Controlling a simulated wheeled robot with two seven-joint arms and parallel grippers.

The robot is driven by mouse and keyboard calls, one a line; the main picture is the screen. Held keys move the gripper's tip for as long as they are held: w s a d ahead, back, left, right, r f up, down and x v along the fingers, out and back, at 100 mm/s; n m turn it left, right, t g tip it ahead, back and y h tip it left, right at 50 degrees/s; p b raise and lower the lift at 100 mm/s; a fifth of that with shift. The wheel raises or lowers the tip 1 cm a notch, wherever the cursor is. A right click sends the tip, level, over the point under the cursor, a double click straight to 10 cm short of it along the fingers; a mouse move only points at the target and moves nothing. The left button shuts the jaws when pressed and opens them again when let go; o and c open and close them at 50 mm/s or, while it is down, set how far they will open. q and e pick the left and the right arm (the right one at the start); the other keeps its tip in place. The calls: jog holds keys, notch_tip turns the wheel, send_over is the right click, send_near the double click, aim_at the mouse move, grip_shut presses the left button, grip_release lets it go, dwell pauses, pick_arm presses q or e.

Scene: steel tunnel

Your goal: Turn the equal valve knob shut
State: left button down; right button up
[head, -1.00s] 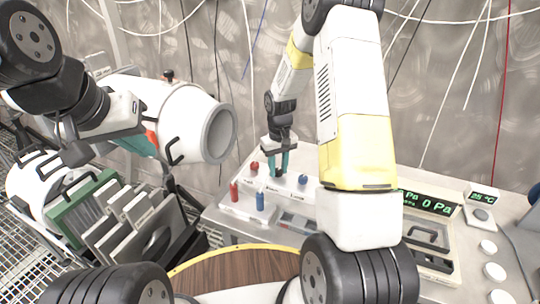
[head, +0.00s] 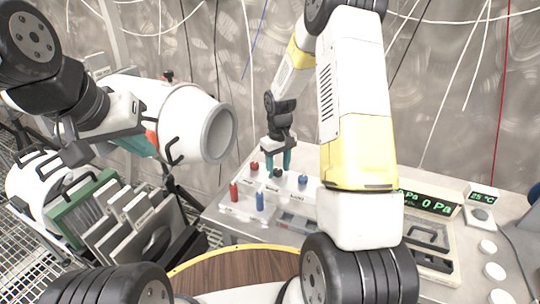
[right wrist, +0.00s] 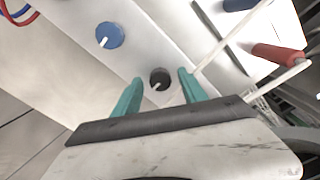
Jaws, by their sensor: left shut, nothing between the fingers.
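A black knob (head: 278,173) sits between a red knob (head: 254,166) and a blue knob (head: 303,179) on the pale panel. The labels are too small to read, so I cannot confirm which is the equal valve. My right gripper (head: 278,165) is open, pointing down above the black knob. In the right wrist view, the black knob (right wrist: 159,79) shows beyond and between the teal fingertips (right wrist: 160,85), apart from both. My left gripper (head: 148,150) is shut and empty by the white cylinder at the left.
A red handle (head: 234,191) and a blue handle (head: 260,201) stand upright in front of the knobs. A green pressure display (head: 432,205) is to the right. The white cylinder (head: 205,125) and a rack of grey plates (head: 135,220) are at left.

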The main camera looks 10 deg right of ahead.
dwell(0.3)
notch_tip(320, 180, up, 8)
jog(key=shift+f, duration=0.15)
dwell(0.4)
notch_tip(320, 180, up, 10)
jog(key=m+t, duration=0.1)
jog(key=t, duration=0.1)
send_over(278, 170)
jog(key=s, duration=0.5)
jog(key=s+a+r+m+t+y, duration=0.1)
jog(key=s+r+t, duration=0.1)
jog(key=s+r, duration=0.4)
jog(key=s+a+r+m+t+y, duration=0.1)
jog(key=s+r, duration=0.5)
jog(key=s, duration=0.7)
jog(key=shift+s+m+t, duration=0.35)
jog(key=shift+m+t, duration=0.15)
jog(key=shift+t, duration=0.1)
jog(key=shift+w, duration=0.1)
